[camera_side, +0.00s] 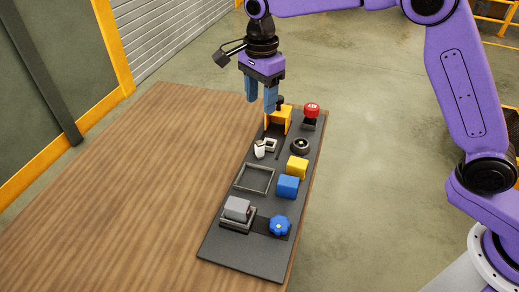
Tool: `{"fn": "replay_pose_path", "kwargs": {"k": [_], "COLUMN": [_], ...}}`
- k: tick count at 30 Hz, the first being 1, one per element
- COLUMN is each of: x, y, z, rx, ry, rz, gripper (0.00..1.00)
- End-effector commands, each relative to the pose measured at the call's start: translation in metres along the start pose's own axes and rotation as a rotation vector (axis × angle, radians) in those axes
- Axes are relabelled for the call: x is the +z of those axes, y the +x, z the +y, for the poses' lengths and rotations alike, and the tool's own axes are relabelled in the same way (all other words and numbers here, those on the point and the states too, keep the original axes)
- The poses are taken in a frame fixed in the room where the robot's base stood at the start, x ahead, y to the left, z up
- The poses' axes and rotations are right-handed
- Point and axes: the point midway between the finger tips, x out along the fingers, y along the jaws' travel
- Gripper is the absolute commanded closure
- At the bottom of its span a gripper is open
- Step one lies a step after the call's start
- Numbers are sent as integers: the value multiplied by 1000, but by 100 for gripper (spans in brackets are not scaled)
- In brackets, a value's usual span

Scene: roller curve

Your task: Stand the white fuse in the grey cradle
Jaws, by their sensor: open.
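A small white fuse (259,150) is on the dark board, at the left side of a small square grey cradle (270,144). It looks upright or slightly tilted. I cannot tell whether it touches the cradle or only overlaps it in this view. The cradle's opening looks empty. My gripper (261,106) points down with its two blue fingers apart and nothing visible between them. It is above the far end of the board, higher in the picture than the fuse and cradle.
On the board (232,250), an orange holder (279,121) and red button (312,108) stand at the far end. A black ring (300,146), yellow block (297,168), blue block (288,186), empty frame (240,187), grey block (237,209) and blue knob (280,226) lie nearer. The left tabletop (150,190) is clear.

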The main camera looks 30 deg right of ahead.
Motion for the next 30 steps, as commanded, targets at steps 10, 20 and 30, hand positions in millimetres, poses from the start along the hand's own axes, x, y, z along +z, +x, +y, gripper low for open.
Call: {"fn": "replay_pose_path", "kwargs": {"k": [10,20,30], "x": [-5,-6,-6], "y": [15,71,124], "z": [-25,-24,-24], "rx": [5,7,4], "ry": [244,243,243], "rz": [2,3,2], "gripper": [47,47,47]}}
